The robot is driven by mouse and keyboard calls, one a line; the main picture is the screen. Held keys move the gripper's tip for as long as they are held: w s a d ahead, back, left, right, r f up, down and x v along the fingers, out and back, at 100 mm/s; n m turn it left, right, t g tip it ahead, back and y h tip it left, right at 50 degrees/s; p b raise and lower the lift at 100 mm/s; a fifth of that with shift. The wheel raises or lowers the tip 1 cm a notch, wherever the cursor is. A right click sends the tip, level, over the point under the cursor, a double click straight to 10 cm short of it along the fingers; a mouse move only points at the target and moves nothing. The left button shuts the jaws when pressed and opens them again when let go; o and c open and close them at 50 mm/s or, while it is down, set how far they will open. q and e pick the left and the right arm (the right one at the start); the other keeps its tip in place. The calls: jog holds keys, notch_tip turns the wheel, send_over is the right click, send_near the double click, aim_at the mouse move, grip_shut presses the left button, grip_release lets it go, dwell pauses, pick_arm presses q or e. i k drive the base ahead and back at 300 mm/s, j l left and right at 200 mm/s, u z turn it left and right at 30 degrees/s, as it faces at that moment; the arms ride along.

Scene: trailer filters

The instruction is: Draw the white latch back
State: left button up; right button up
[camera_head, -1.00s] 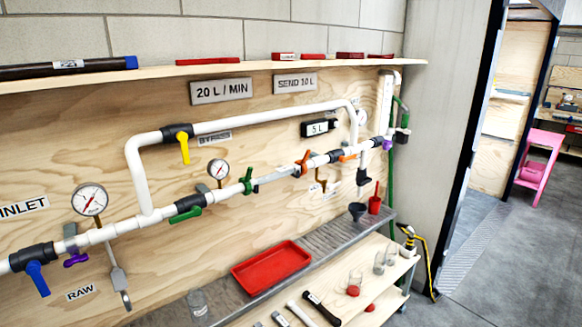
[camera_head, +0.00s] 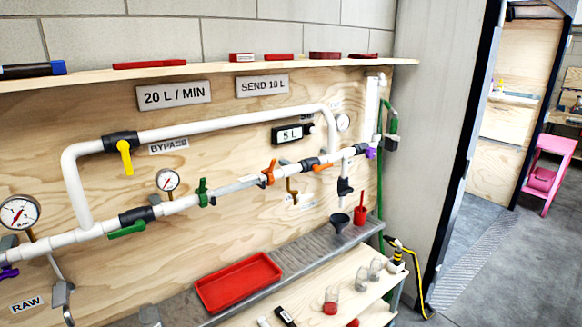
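I cannot make out a white latch for certain in the head view. The white pipe run (camera_head: 180,207) on the plywood wall carries a green clamp-like handle (camera_head: 202,193), an orange one (camera_head: 268,172) and, between them, a pale straight section (camera_head: 236,186). A yellow bypass valve handle (camera_head: 125,156), a green valve handle (camera_head: 127,230) and an orange lever (camera_head: 323,167) are also on the pipes. Neither of my grippers is in view.
A red tray (camera_head: 238,282) lies on the grey metal ledge (camera_head: 325,243) below the pipes. Glass jars (camera_head: 331,300) stand on the lower wooden shelf. A dark-framed doorway (camera_head: 465,165) opens at the right, with a pink stand (camera_head: 548,175) beyond. The grey floor there is largely clear.

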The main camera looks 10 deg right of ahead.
aim_at(395, 137)
jog(key=i+l, duration=0.15)
jog(key=l, duration=0.25)
jog(key=i+l+u, duration=0.1)
jog(key=l, duration=0.35)
jog(key=i+l, duration=0.2)
jog(key=l, duration=0.2)
jog(key=i+l, duration=0.15)
jog(key=l, duration=0.25)
jog(key=i+l+u, duration=0.1)
jog(key=l, duration=0.35)
jog(key=i+l, duration=0.15)
jog(key=l, duration=0.3)
jog(key=i+l, duration=0.1)
jog(key=l, duration=0.3)
jog(key=i+l+u, duration=0.1)
jog(key=l, duration=0.35)
